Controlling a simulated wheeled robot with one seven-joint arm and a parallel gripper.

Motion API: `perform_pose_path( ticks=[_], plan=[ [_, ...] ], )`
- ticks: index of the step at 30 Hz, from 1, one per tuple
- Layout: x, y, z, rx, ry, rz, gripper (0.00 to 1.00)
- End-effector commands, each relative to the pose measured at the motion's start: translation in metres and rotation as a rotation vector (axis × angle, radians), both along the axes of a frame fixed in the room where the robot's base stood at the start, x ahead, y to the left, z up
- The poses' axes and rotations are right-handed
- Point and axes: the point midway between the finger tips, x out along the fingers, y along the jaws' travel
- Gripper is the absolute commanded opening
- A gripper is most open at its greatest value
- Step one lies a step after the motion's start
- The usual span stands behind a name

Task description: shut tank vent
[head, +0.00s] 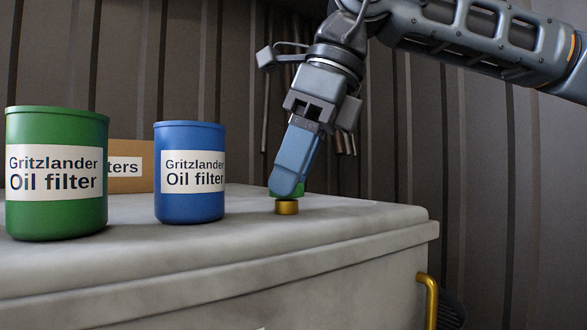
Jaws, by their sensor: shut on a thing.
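The tank vent appears as a small green cap (300,188) on a short brass fitting (287,208) on top of the pale tank (340,240). My gripper (285,190) points down from above, and its blue fingers are shut on the green cap. The fingers hide most of the cap, so I cannot tell whether the vent is open or shut. The brass fitting stands upright on the tank top, just below the fingertips.
A green oil filter can (57,214) and a blue oil filter can (189,208) stand to the left. A cardboard box (130,152) is behind them. A yellow handle (430,300) is on the tank's right side. The top right of the vent is clear.

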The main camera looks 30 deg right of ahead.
Motion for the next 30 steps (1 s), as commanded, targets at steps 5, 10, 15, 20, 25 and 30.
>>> perform_pose_path(
  ticks=[5, 10, 15, 20, 25, 30],
  plan=[
    [0.0, 0.0, -0.001, 0.0, 0.002, -0.001, 0.54],
    [0.0, 0.0, 0.0, 0.0, 0.001, 0.0, 0.67],
    [0.0, 0.0, 0.0, 0.001, 0.001, 0.0, 0.67],
    [-0.002, -0.003, 0.009, 0.0, -0.001, -0.001, 0.67],
    [-0.009, -0.01, 0.035, 0.001, -0.001, -0.002, 0.67],
    [-0.017, -0.017, 0.058, 0.0, -0.001, -0.001, 0.67]
  ],
)
